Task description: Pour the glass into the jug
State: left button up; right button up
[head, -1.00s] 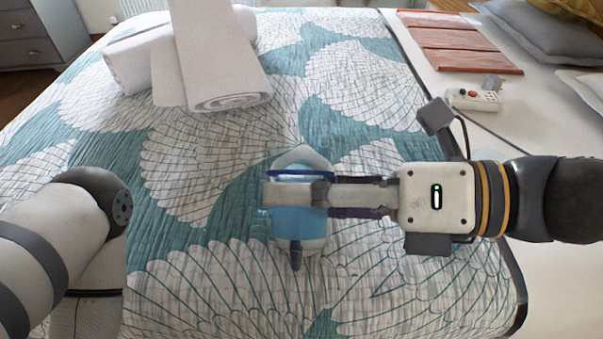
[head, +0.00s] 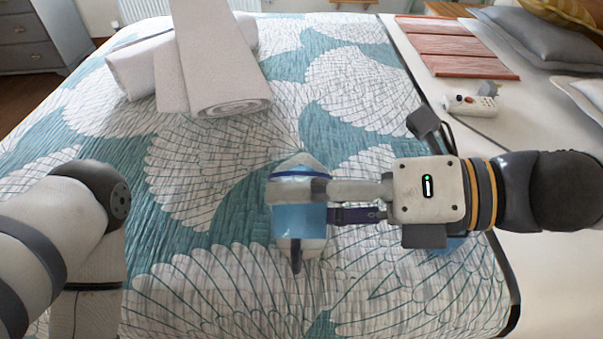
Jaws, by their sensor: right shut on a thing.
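My right gripper (head: 298,191) reaches in from the right and is shut on the glass (head: 299,219), which looks blue and clear, above the middle of the bed. A pale jug (head: 312,247) shows around and behind the glass, with a dark handle (head: 296,258) towards me. The fingers and the glass hide much of the jug. I cannot tell whether the two touch, how far the glass tilts, or whether liquid is flowing. My left arm is at the left edge; its gripper is not in view.
Rolled white towels (head: 212,75) lie on the patterned bedspread (head: 190,265) at the back left. A white remote-like thing (head: 469,105) and a reddish slatted panel (head: 456,50) lie at the right. A blue patch (head: 448,246) shows below my right wrist, mostly hidden.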

pick_arm(q)
jog(key=shift+w+r+t+p, duration=0.3)
jog(key=shift+w+r+p, duration=0.65)
jog(key=shift+r, duration=0.1)
pick_arm(e)
jog(key=shift+w+r+m+g, duration=0.15)
jog(key=shift+r+m+g, duration=0.25)
jog(key=shift+r+m, duration=0.35)
pick_arm(q)
jog(key=shift+s+f, duration=0.15)
jog(key=shift+s, duration=0.05)
pick_arm(e)
jog(key=shift+w+f+m+g, duration=0.4)
jog(key=shift+w+f+m, duration=0.15)
jog(key=shift+w+m, duration=0.15)
jog(key=shift+r, duration=0.15)
pick_arm(q)
jog(key=shift+w+r+t+p, duration=0.3)
jog(key=shift+w+r+p, duration=0.4)
jog(key=shift+r, duration=0.2)
pick_arm(e)
jog(key=shift+w+r+m, duration=0.1)
jog(key=shift+w+m, duration=0.05)
jog(key=shift+m, duration=0.2)
pick_arm(q)
jog(key=shift+w+r, duration=0.2)
jog(key=shift+w, duration=0.1)
pick_arm(e)
jog(key=shift+r, duration=0.1)
